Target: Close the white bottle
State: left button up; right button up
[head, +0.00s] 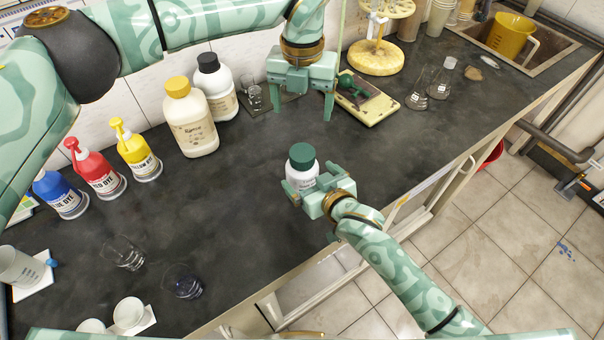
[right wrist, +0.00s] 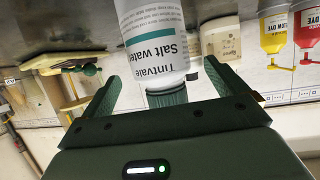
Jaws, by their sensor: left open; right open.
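A white bottle (head: 302,177) with a green cap (head: 302,156) stands upright on the dark bench near its front edge. In the right wrist view the bottle (right wrist: 152,35) appears upside down with a "Tintvale Salt water" label, and its green cap (right wrist: 167,97) shows on the neck. I cannot tell whether the cap is tight. My right gripper (head: 312,179) is open at the bottle's near side, with a finger to either side of it. My left gripper (head: 302,113) is open and empty, fingers pointing down, farther back than the bottle.
Larger bottles with a yellow cap (head: 178,87) and a black cap (head: 208,62) stand at the back left. Red (head: 96,173), yellow (head: 138,158) and blue dye bottles stand farther left. Glass beakers (head: 183,282) stand front left; mid-bench left of the bottle is clear.

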pick_arm(q)
notch_tip(320, 180, up, 4)
jog(key=shift+s+f+p, duration=0.1)
jog(key=shift+f+p, duration=0.15)
jog(key=shift+p, duration=0.9)
pick_arm(e)
jog(key=v, duration=1.1)
jog(key=shift+s+d, duration=0.15)
jog(key=shift+s, duration=0.15)
pick_arm(q)
jog(key=shift+f, duration=0.1)
